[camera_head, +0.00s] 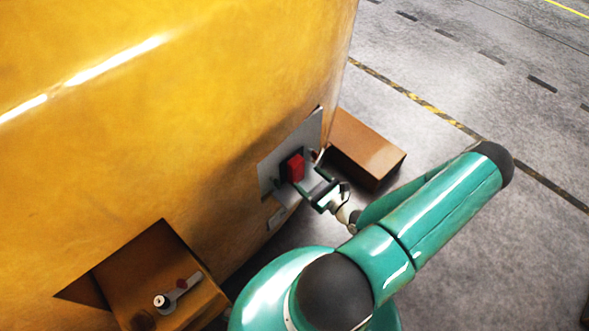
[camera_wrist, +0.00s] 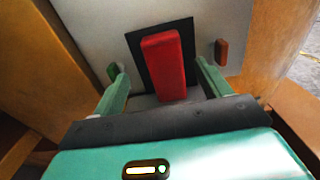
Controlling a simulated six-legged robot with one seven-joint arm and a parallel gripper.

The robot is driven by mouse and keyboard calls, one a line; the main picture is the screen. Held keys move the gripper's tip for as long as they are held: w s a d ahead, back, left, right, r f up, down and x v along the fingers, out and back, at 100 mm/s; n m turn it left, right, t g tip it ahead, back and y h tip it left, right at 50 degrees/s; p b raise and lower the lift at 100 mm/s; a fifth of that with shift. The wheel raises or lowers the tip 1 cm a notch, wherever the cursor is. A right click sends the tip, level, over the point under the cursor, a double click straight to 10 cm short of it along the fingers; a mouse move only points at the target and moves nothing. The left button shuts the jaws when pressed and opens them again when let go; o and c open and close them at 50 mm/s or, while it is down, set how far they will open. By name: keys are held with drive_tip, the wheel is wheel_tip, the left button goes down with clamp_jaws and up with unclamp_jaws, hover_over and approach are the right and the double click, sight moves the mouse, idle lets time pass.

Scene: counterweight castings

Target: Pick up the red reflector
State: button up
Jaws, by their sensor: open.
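The red reflector (camera_wrist: 164,66) is an upright red block on a black backing plate (camera_wrist: 187,35), fixed to a pale panel (camera_wrist: 85,20). In the head view the red reflector (camera_head: 295,167) is on the side of the large yellow casting. My gripper (camera_wrist: 164,92) is open, its two green fingers on either side of the lower part of the reflector in the wrist view. I cannot tell whether either finger touches it. In the head view my gripper (camera_head: 309,182) is right at the reflector, and its fingers are partly hard to make out.
The large yellow casting (camera_head: 150,130) fills the left. A brown block (camera_head: 367,148) stands on the floor behind my gripper. A small brown-red piece (camera_wrist: 222,52) is on the panel right of the reflector. A lever (camera_head: 178,292) sits in a recess lower left. Floor at right is open.

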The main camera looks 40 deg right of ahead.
sight(299, 169)
drive_tip(key=w, duration=0.5)
drive_tip(key=shift+w+d, duration=0.25)
drive_tip(key=shift+w, duration=0.05)
drive_tip(key=c, duration=1.2)
drive_tip(key=shift+r, duration=0.1)
